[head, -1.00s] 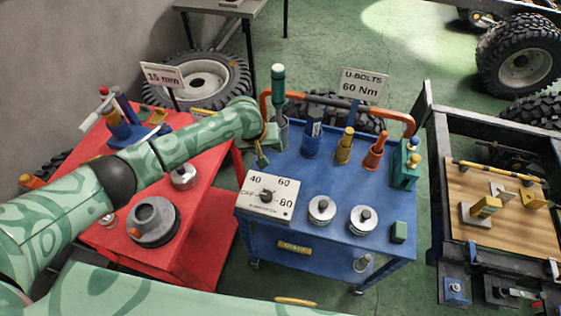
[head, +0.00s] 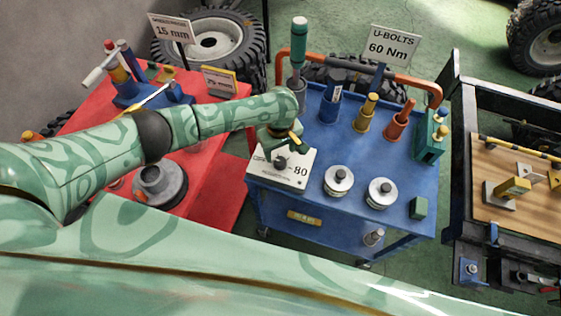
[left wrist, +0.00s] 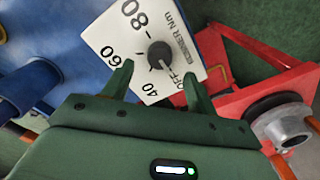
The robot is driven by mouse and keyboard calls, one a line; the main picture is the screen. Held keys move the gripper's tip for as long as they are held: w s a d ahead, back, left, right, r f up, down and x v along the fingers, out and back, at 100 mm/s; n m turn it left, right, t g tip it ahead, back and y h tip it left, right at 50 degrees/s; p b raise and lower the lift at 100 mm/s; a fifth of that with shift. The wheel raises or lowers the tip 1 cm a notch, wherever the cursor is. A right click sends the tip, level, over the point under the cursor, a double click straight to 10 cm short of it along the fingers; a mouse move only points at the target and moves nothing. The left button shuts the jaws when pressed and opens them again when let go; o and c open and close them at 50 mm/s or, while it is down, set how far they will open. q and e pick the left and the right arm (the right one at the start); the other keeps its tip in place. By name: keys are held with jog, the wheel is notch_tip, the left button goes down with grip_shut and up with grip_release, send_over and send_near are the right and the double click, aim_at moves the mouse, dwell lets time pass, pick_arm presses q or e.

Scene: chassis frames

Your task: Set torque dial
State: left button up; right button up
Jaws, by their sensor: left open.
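The torque dial is a black knob (left wrist: 160,55) on a white plate (head: 297,172) at the near left corner of the blue cart. The plate is marked OFF, 40, 60 and 80; which mark the knob points to is unclear. My left gripper (head: 291,143) is over the plate's far edge and hides the 40 and 60 marks in the head view. In the left wrist view its open fingers (left wrist: 157,75) stand apart, with the knob just beyond the gap between them. A sign (head: 389,47) reads U-BOLTS 60 Nm. My right gripper is out of view.
The blue cart (head: 345,222) also carries two round metal weights, upright tools in coloured holders and an orange rail (head: 360,72). A wood-topped bench (head: 500,225) stands right.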

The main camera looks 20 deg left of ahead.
aim_at(280, 160)
pick_arm(q)
notch_tip(280, 160, down, 5)
jog(key=shift+f+b, duration=0.1)
jog(key=shift+b, duration=0.9)
